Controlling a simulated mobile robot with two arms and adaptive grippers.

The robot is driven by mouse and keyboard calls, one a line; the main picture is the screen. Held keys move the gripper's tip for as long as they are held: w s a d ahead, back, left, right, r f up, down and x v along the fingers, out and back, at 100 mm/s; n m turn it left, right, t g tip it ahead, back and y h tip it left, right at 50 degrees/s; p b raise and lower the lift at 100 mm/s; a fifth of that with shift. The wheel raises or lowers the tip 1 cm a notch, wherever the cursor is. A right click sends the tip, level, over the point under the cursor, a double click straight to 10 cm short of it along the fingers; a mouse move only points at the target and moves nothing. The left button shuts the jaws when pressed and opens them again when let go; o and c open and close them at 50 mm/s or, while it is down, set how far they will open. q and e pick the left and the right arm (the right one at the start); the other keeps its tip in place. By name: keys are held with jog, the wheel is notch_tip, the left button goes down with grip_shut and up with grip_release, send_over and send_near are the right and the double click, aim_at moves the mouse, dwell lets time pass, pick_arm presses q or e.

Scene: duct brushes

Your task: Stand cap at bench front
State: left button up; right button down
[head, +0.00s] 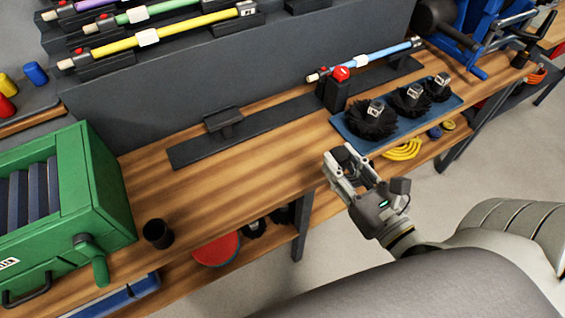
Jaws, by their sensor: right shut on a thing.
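My right gripper (346,166) is at the front edge of the wooden bench, just in front of the blue tray. It is shut on a small dark thing that its fingers mostly hide, and I cannot tell whether this is a cap. A black, cup-shaped cap (158,234) stands upright on the bench (225,185) near its front edge, beside the green machine. My right gripper is well to the right of it and not touching it. My left gripper is not in view.
The green machine (95,180) with a handle fills the left end. Several black round brushes (371,120) sit on the blue tray (343,128). A blue rod (372,58) lies in holders behind. An empty black holder (224,122) stands mid-bench.

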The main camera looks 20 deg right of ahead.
jog(key=shift+w+d+f+b, duration=0.1)
jog(key=shift+w+f+b, duration=0.25)
jog(key=shift+w, duration=0.2)
jog(key=shift+w+d+f+b, duration=0.15)
jog(key=shift+w+f+b, duration=0.15)
jog(key=shift+w, duration=0.4)
jog(key=w+d+f+p, duration=0.1)
jog(key=w+f+p, duration=0.1)
jog(key=w, duration=0.4)
jog(key=b, duration=0.3)
send_over(311, 157)
jog(key=f, duration=0.6)
jog(key=shift+s, duration=0.4)
jog(key=shift+w+f+b, duration=0.2)
jog(key=shift+f+b, duration=0.35)
jog(key=shift+f, duration=0.4)
jog(key=shift+w+f+b, duration=0.15)
jog(key=shift+f+b, duration=0.35)
jog(key=shift+f, duration=0.45)
jog(key=shift+f, duration=0.15)
jog(key=c, duration=1.1)
grip_release()
jog(key=shift+c, duration=0.2)
